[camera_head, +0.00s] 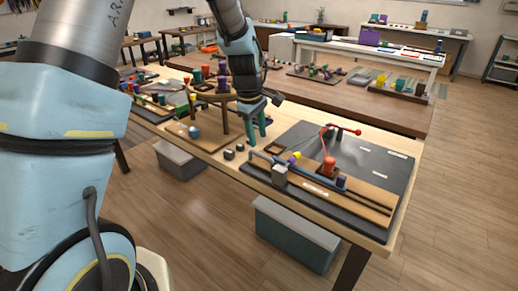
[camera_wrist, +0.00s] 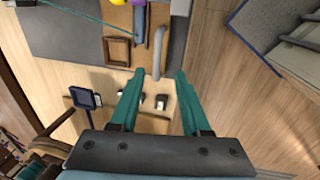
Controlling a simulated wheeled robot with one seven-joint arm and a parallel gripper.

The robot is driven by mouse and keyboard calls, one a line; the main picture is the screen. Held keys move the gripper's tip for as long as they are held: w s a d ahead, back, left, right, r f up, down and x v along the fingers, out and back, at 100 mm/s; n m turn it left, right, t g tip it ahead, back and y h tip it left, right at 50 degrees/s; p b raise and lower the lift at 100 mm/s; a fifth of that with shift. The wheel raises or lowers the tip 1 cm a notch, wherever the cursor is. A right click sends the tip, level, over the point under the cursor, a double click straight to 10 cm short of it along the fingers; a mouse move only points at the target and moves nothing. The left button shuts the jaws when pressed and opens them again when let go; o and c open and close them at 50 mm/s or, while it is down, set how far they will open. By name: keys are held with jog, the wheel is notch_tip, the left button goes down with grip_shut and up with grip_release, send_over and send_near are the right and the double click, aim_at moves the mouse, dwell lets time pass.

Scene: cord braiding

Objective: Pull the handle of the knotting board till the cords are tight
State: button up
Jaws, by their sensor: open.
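The knotting board (camera_head: 375,160) is a dark plate with a wooden rail near the front right of the table. The rail carries a red post (camera_head: 328,166), a grey block (camera_head: 279,174) and small yellow and purple pieces. A blue-grey bar (camera_head: 275,159) lies along the rail's left part; a grey bar with a rounded end also shows in the wrist view (camera_wrist: 161,50). A red bar (camera_head: 345,131) stands behind. Which part is the handle is unclear. A thin teal cord (camera_wrist: 80,14) runs straight across the board. My gripper (camera_wrist: 160,78) is open and empty, fingertips near the grey bar's end.
Small dark blocks (camera_head: 234,151) lie on the table between stand and board. Grey bins stand below the table.

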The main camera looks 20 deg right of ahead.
jog(key=r, duration=0.3)
jog(key=shift+s+a+r, duration=0.2)
jog(key=shift+a+r, duration=0.15)
jog(key=shift+r, duration=0.05)
jog(key=shift+a, duration=0.1)
